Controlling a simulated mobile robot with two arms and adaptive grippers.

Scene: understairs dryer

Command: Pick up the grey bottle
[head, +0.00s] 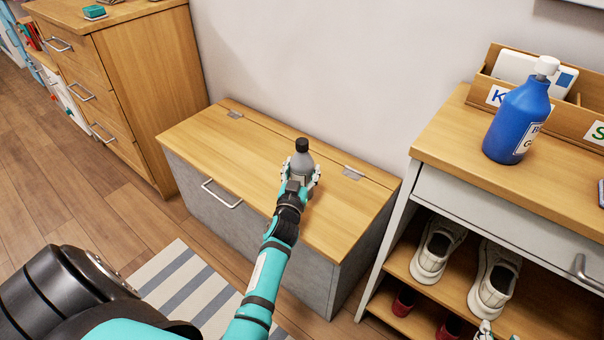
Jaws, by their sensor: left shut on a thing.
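The grey bottle (302,161) with a black cap stands upright over the wooden top of the low storage bench (225,150). My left gripper (300,183) is shut on the bottle, with a finger on each side of its lower body. The gripper hides the bottle's base, so I cannot tell whether it touches the bench top. A small white and teal piece at the bottom right edge looks like the tip of my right gripper (485,329); the rest is out of frame.
A shoe rack (450,165) on the right bears a blue bottle (517,120) and a wooden organizer (570,121), with white shoes (437,248) below. A wooden dresser (152,75) stands at the left. The bench top left of the bottle is clear. A striped rug (185,285) lies in front.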

